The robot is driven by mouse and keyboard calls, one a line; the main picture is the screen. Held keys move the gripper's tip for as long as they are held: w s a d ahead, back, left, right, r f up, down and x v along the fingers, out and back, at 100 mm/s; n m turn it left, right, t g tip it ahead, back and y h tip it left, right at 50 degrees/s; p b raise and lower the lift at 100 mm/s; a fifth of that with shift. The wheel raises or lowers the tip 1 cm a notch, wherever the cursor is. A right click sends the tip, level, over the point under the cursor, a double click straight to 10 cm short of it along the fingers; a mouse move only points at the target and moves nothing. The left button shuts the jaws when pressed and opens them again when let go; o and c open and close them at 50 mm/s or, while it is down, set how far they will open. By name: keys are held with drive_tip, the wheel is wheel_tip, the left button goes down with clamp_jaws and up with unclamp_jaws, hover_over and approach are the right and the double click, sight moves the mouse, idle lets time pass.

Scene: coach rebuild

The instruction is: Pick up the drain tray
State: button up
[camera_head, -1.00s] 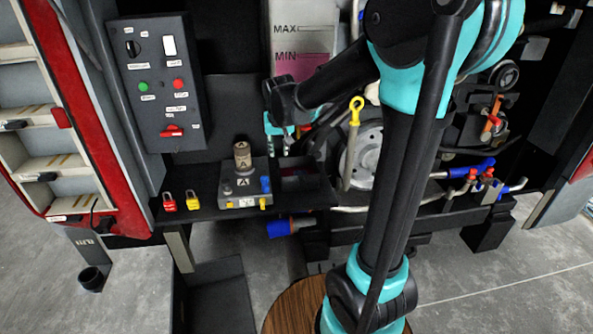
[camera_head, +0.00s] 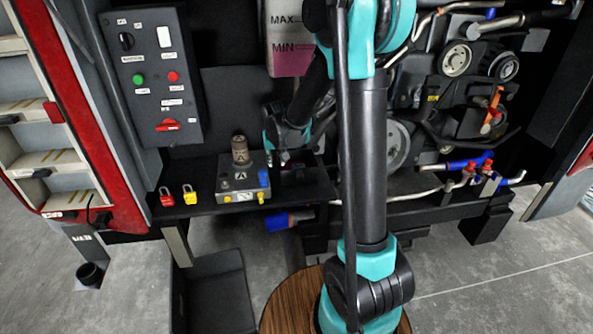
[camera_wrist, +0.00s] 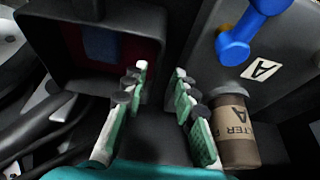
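A small dark square tray (camera_head: 318,182) with a reddish interior sits on the black shelf. In the wrist view its wall (camera_wrist: 165,30) is at the upper left and a blue patch shows inside. A larger dark open box (camera_head: 240,300) stands on the floor below. I cannot tell from the frames which is the drain tray. My gripper (camera_head: 285,158) hangs over the shelf, between the square tray and the grey block. In the wrist view my gripper (camera_wrist: 160,70) is open, with its fingertips apart near the tray's near right corner and nothing seen held.
The grey block (camera_head: 240,185) marked A carries a brown filter (camera_head: 240,150) and blue and yellow fittings. Red (camera_head: 166,196) and yellow (camera_head: 190,194) padlocks lie to its left. A control box (camera_head: 155,75) stands behind them. Engine parts (camera_head: 455,100) crowd the right.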

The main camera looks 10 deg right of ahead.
drive_tip(key=shift+d+x, duration=0.2)
drive_tip(key=shift+x, duration=2.6)
drive_tip(key=shift+s, duration=0.15)
drive_tip(key=shift+c, duration=0.4)
clamp_jaws()
